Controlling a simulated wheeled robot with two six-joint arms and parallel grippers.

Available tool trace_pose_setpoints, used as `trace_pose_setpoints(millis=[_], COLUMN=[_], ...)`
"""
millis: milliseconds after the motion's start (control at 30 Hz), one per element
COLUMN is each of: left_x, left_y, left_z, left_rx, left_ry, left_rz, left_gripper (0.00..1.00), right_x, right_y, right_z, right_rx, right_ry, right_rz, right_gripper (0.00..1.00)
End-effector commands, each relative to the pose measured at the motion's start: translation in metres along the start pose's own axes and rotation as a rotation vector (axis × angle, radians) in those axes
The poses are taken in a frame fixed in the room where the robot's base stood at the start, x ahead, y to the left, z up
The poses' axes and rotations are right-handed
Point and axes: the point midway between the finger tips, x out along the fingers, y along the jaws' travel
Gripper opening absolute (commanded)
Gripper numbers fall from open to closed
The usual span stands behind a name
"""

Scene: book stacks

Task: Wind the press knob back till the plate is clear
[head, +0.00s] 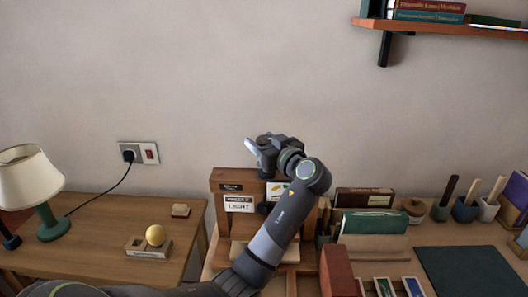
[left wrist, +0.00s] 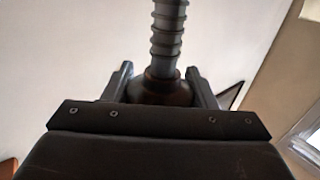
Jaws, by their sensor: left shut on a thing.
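The wooden press (head: 228,187) stands at the left end of the right-hand desk, with a "LIGHT" label on its front. My left gripper (head: 262,153) is above the press's top beam. In the left wrist view its two fingers stand on either side of a dark round knob (left wrist: 168,92), shut on it. A ribbed grey screw (left wrist: 168,30) runs up from the knob in that view. In the head view my gripper and arm hide the knob and part of the press. I cannot tell the plate's height. My right gripper is not in view.
Books (head: 375,222), pen pots (head: 464,210) and a dark mat (head: 467,271) occupy the right desk. A wall shelf (head: 440,27) is at upper right.

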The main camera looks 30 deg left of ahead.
Motion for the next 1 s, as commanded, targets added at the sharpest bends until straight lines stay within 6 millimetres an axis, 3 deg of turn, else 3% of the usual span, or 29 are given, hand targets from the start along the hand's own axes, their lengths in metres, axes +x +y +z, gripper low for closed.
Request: trace_pose_setpoints(millis=[33,733,767,900,1000], left_x=[-0.0006,-0.0004,-0.0004,-0.0003,-0.0002], left_y=[0.0,-0.0021,-0.0021,-0.0019,-0.002], left_z=[0.01,0.0098,0.0098,0.0075,0.006], left_rx=[0.008,0.013,0.013,0.01,0.008], left_ry=[-0.014,-0.019,-0.019,-0.015,-0.012], left_rz=[-0.021,-0.091,-0.091,-0.089,-0.089], left_gripper=[0.29,0.29,0.55,0.73,0.73], right_x=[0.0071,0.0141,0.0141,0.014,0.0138], right_y=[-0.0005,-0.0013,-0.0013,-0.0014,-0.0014], right_z=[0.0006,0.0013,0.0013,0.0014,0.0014], right_rx=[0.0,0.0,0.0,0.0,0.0], right_ry=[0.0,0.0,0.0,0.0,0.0], right_rz=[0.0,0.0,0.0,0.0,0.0], right_gripper=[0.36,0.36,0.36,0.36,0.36])
